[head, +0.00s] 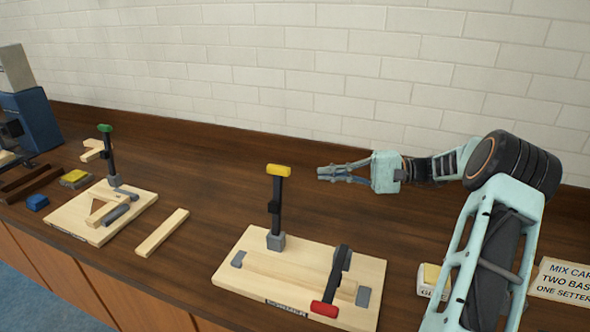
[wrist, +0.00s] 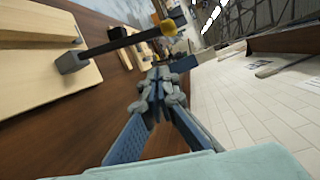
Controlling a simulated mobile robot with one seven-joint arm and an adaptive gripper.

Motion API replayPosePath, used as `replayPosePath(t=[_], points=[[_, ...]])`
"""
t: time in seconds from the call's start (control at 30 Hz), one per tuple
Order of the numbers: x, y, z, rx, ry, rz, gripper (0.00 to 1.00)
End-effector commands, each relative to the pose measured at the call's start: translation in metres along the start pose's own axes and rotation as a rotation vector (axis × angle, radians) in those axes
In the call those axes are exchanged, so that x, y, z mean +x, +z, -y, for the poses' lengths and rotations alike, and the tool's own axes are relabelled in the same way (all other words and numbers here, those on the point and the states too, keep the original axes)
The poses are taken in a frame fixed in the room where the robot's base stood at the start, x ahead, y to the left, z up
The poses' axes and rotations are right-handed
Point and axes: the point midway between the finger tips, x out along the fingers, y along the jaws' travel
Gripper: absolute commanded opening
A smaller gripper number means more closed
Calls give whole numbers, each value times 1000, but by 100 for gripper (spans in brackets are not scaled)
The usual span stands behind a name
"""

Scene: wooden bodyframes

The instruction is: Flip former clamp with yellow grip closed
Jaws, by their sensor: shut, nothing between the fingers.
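The former clamp with the yellow grip (head: 279,170) stands upright on a pale wooden board (head: 228,279). Its black lever (head: 276,208) rises from a grey block to the yellow grip at the top. In the wrist view the yellow grip (wrist: 168,27) and the black lever (wrist: 112,44) lie to the upper left of the fingers. My gripper (head: 320,172) is shut and empty, at about grip height, to the right of the yellow grip and apart from it. It also shows in the wrist view (wrist: 158,76).
A clamp with a red grip (head: 324,309) lies lowered on the same board. A second board (head: 75,226) at left carries a raised clamp with a green grip (head: 105,128). A loose wooden bar (head: 162,232) lies between the boards. A white brick wall (head: 330,70) stands behind.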

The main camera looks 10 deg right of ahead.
Motion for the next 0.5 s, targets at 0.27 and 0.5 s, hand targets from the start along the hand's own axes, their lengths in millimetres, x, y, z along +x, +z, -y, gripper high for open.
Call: replayPosePath(t=[0.27, 0.5], points=[[-23, -16, 6, -25, -122, -30, 0], [-24, -16, 6, -27, -125, -31, 0]])
